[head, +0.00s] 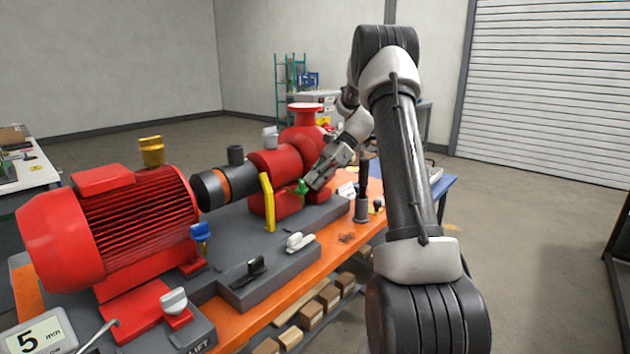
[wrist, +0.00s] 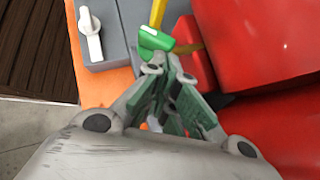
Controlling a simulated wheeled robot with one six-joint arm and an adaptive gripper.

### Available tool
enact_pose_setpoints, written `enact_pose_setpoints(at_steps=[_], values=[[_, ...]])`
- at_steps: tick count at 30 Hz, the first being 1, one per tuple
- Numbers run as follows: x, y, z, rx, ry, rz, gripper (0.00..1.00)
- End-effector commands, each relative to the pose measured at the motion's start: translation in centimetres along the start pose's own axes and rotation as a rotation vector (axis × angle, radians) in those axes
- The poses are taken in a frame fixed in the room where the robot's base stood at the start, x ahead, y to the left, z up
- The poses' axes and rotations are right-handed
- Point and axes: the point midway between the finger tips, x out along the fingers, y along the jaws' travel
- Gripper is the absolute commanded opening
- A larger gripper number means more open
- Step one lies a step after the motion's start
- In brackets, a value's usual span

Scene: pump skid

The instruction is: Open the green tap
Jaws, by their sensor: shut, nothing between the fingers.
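The green tap (head: 301,187) is a small green handle low on the front of the red pump (head: 307,138) in the head view. In the wrist view the green tap (wrist: 154,40) shows just beyond my fingertips, at the top middle. My gripper (head: 312,186) reaches down to the tap from the upper right. In the wrist view my gripper (wrist: 167,68) has its fingertips close together, shut and empty. The tips are right beside the green handle; I cannot tell whether they touch it. Part of the tap's mount is hidden behind the handle and fingers.
A yellow bar (head: 267,201) stands just left of the tap. The red motor (head: 115,222) fills the left. Open floor lies to the right.

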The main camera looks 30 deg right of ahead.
Motion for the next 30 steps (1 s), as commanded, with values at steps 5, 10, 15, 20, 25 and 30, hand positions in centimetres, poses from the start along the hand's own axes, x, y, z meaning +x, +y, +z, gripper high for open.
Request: enact_pose_setpoints(at_steps=[5, 10, 15, 20, 25, 30], values=[[0.03, -0.12, 0.04, 0.000, 0.000, 0.000, 0.00], [0.05, -0.27, 0.08, -0.001, 0.000, -0.001, 0.00], [0.08, -0.45, 0.13, -0.001, 0.000, -0.001, 0.00], [0.13, -0.60, 0.17, -0.001, 0.000, -0.001, 0.00], [0.19, -0.75, 0.21, -0.001, 0.000, -0.001, 0.00], [0.25, -0.90, 0.26, 0.000, 0.000, -0.001, 0.00]])
